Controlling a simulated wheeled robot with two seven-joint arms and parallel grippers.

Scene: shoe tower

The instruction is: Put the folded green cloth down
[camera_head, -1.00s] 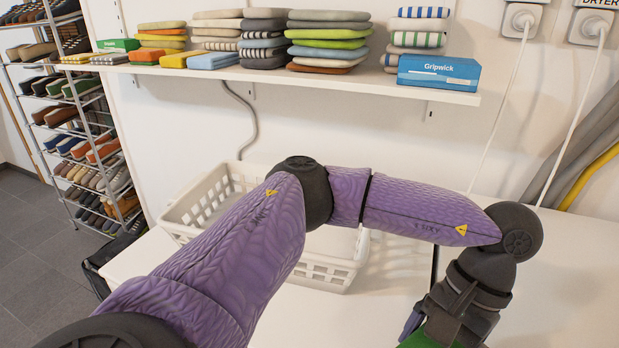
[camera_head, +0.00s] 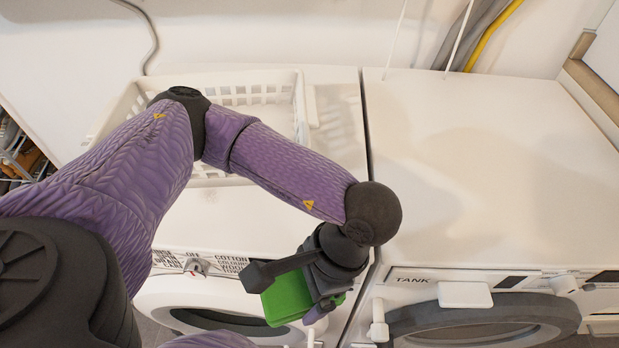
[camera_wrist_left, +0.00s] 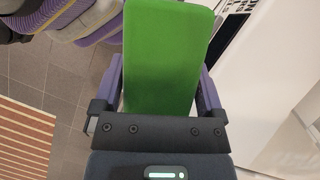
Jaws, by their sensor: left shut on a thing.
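The folded green cloth (camera_head: 287,298) is in my left gripper (camera_head: 318,312), in front of the two white machines near the gap between them. In the left wrist view the cloth (camera_wrist_left: 165,55) fills the space between the two fingers of my left gripper (camera_wrist_left: 160,90), which is shut on it. The wrist hides part of the cloth in the head view. My right gripper is not in view.
A white basket (camera_head: 240,92) stands at the back of the left machine's top (camera_head: 225,215), partly behind my arm. The right machine's top (camera_head: 490,160) is broad and clear. Door handles and knobs stick out from the machine fronts.

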